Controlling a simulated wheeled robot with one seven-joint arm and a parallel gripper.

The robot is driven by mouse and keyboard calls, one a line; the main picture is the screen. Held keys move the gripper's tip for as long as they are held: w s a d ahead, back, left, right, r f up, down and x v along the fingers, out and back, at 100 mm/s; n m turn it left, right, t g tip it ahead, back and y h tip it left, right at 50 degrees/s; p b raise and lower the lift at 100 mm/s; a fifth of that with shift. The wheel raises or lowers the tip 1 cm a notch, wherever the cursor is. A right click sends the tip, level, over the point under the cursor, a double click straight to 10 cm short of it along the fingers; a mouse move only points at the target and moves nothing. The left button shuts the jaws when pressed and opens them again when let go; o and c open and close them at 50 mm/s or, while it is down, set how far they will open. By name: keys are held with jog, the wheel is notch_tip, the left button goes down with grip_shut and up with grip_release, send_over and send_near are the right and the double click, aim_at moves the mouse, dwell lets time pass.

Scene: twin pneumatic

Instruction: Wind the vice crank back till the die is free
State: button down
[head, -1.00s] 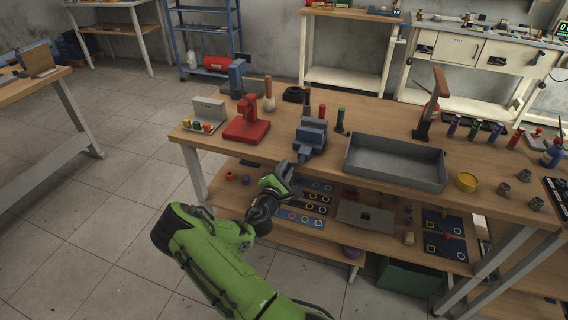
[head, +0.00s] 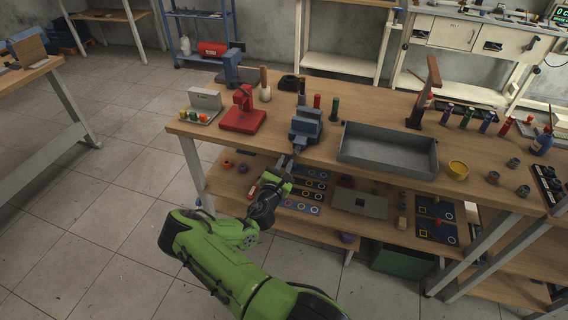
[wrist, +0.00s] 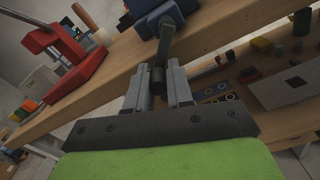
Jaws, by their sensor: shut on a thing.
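The blue vice (head: 306,127) stands at the front edge of the workbench, left of the grey tray. It also shows at the top of the wrist view (wrist: 160,14). Its dark crank (wrist: 163,50) sticks out over the bench edge toward me. My gripper (head: 287,162) is at the crank's end, just in front of the bench edge. In the wrist view my gripper (wrist: 160,88) has its two grey fingers shut on the crank's handle. The die cannot be made out in either view.
A red press (head: 242,112) stands left of the vice, and a grey tray (head: 388,150) stands to its right. Red and green cylinders stand behind the vice. A lower shelf with marked boards (head: 302,190) lies under the bench, below my gripper.

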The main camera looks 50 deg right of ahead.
jog(key=shift+w+r, duration=0.2)
jog(key=shift+r, duration=0.1)
jog(key=c, duration=1.1)
grip_release()
jog(key=shift+f, duration=0.1)
jog(key=shift+s+f, duration=0.1)
jog(key=p+v, duration=0.2)
jog(key=v, duration=1.3)
jog(key=shift+s+a, duration=0.2)
jog(key=shift+a, duration=0.15)
jog(key=shift+f, duration=0.1)
